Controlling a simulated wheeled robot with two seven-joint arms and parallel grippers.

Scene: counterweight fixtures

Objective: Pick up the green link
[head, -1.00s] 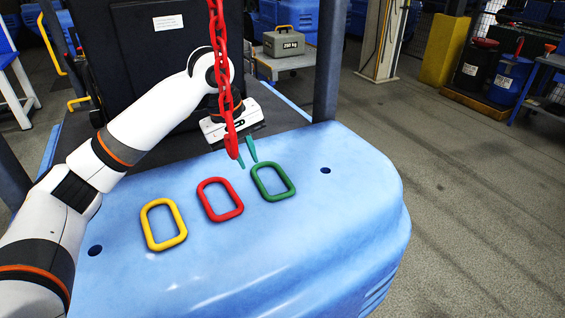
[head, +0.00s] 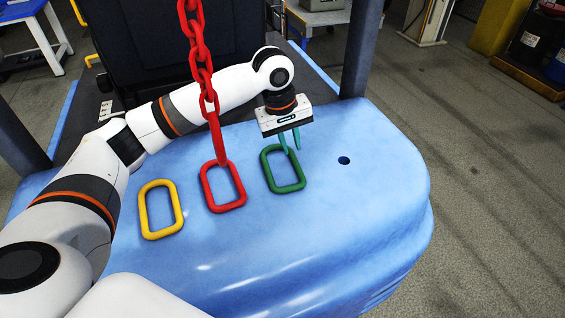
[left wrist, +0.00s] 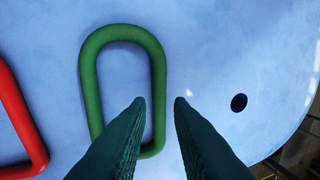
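The green link (head: 270,172) lies flat on the blue counterweight (head: 365,215), right of the red and yellow links. My left gripper (head: 290,145) is over its right side, fingers pointing down. In the left wrist view the green link (left wrist: 89,95) shows large, and the open teal fingers (left wrist: 160,101) appear on either side of its right bar, one over the inside of the loop and one outside. I cannot tell how far the tips are above the surface. My right gripper is not in view.
A red link (head: 207,190) and a yellow link (head: 144,212) lie to the left. A red chain (head: 201,75) hangs down, its lower end overlapping the red link in view. A dark hole (head: 344,160) is to the right. A dark post (head: 361,45) stands behind.

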